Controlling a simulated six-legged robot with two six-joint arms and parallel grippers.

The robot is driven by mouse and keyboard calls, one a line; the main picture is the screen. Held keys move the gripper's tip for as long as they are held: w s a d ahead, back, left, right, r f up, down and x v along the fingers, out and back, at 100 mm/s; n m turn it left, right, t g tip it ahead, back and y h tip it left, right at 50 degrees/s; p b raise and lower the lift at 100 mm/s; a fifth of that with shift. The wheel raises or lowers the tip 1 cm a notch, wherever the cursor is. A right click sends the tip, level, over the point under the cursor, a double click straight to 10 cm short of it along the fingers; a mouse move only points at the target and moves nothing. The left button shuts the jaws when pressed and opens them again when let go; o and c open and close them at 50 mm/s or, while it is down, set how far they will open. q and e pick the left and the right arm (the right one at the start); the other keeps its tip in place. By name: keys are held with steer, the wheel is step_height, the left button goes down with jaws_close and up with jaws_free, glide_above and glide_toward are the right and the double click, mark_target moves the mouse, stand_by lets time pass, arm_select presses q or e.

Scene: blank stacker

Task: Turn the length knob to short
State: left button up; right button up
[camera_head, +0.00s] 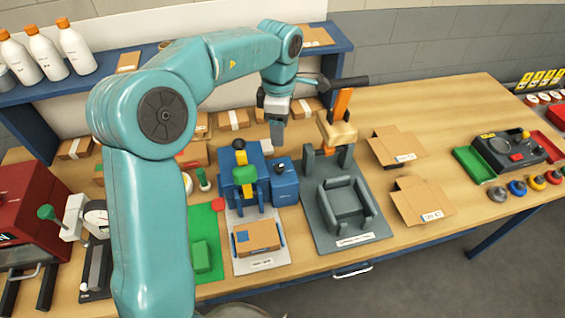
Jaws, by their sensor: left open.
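A blue machine (239,186) with a yellow and green top part stands mid-table. Joined to its right side or beside it is a small blue box (286,190) with a dark knob (281,168) on its upper face. This looks like the length knob, but its label and pointer setting are too small to read. My left gripper (278,140) points down just above and behind the knob, apart from it as far as I can tell. It is open with nothing visible between its fingers. My right gripper is out of view.
A grey fixture (345,205) with an orange lever (342,104) stands close on the right. A cardboard piece (257,236) lies in front of the blue machine. A green mat (205,262) is left of it. Open cartons (422,198) lie further right. Bare wood (440,118) is at the back right.

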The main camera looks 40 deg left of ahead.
mark_target(279, 167)
arm_select(q)
steer(key=f, duration=0.8)
steer(key=f+p, duration=0.1)
steer(key=f, duration=0.3)
steer(key=shift+s+a, duration=0.15)
steer(key=shift+s, duration=0.1)
steer(key=shift+s+f, duration=0.1)
steer(key=shift+f, duration=0.05)
steer(key=shift+w+f, duration=0.3)
steer(key=shift+w, duration=0.05)
steer(key=shift+s+r, duration=0.1)
steer(key=shift+s, duration=0.1)
steer(key=c, duration=1.1)
steer(key=shift+o, duration=0.2)
